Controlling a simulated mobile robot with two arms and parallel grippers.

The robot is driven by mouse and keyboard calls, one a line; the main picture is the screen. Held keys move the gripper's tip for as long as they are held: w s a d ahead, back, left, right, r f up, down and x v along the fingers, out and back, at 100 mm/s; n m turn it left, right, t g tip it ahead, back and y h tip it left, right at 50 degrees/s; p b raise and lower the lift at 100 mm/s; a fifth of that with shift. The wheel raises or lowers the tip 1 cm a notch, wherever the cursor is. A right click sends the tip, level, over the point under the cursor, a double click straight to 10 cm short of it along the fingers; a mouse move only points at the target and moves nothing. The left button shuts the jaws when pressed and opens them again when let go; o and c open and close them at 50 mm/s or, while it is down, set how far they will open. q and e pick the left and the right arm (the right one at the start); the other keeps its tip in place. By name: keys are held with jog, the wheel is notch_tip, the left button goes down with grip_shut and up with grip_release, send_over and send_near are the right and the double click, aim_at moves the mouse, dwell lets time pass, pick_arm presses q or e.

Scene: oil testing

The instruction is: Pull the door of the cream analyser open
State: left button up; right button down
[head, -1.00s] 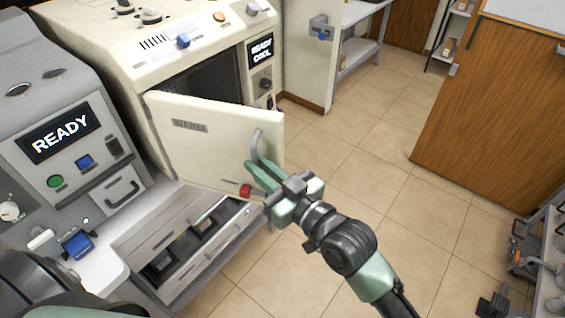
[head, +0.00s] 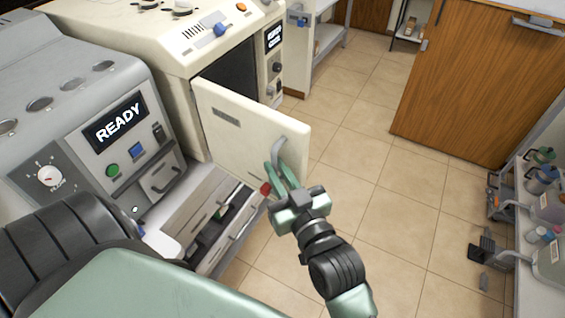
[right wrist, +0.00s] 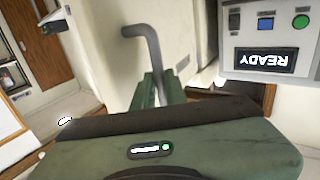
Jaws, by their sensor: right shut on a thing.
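The cream analyser (head: 190,42) stands at the upper left in the head view. Its door (head: 240,122) is swung partly open, and the dark chamber (head: 228,76) shows behind it. My right gripper (head: 281,168) is shut on the grey bent handle (head: 279,147) near the door's free edge. In the right wrist view the handle (right wrist: 148,50) rises from between the green fingers (right wrist: 158,88). A large pale green and black part of my own body fills the lower left of the head view; no left gripper fingers show.
A grey machine with a READY screen (head: 115,122) stands left of the door. An open drawer (head: 235,222) lies below it. A wooden cabinet (head: 470,80) and a shelf with bottles (head: 545,210) are at right. The tiled floor (head: 350,190) between is clear.

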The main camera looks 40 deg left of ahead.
jog(key=shift+a+r, duration=0.15)
jog(key=shift+r, duration=0.2)
jog(key=c, duration=1.7)
grip_release()
jog(key=shift+o, duration=1.2)
jog(key=shift+a+f, duration=0.15)
jog(key=shift+a, duration=0.05)
jog(key=shift+a+f, duration=0.15)
jog(key=shift+a, duration=0.05)
pick_arm(q)
jog(key=shift+s+d+f+b, duration=0.1)
jog(key=shift+f+b, duration=0.5)
jog(key=shift+f, duration=0.05)
jog(key=shift+s+d+f+b, duration=0.1)
jog(key=shift+f+b, duration=0.5)
pick_arm(e)
jog(key=v, duration=0.8)
jog(key=shift+a, duration=0.1)
